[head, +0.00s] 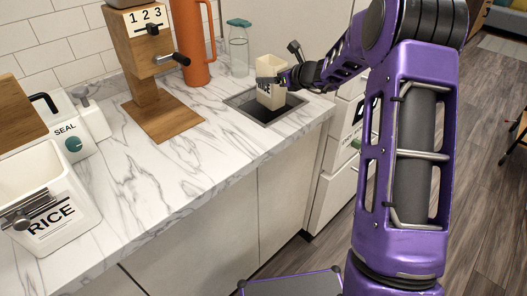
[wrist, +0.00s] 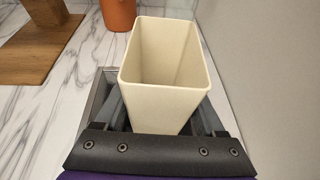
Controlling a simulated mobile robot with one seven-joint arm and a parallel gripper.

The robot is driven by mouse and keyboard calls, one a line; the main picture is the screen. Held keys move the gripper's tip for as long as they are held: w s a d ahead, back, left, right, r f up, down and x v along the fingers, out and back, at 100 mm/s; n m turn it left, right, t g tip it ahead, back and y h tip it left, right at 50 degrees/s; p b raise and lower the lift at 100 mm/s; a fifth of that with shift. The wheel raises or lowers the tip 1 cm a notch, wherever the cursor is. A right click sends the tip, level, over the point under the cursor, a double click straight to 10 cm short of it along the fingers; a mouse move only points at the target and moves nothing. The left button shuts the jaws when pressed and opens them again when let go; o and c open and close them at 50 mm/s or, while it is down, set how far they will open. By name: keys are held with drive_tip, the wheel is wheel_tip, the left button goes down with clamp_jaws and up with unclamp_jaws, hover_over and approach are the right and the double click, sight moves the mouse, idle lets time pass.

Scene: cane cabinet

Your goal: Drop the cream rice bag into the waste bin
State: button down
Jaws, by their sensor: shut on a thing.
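The bag's lower end and the inside of the opening are partly hidden.
A white RICE container (head: 40,195) and a SEAL device (head: 75,130) are at left. The marble counter (head: 165,190) between is clear.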

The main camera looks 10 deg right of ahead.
unclamp_jaws()
drive_tip(key=shift+r, duration=0.1)
drive_tip(key=p+v, duration=0.1)
drive_tip(key=v, duration=1.6)
drive_tip(key=shift+s, duration=0.2)
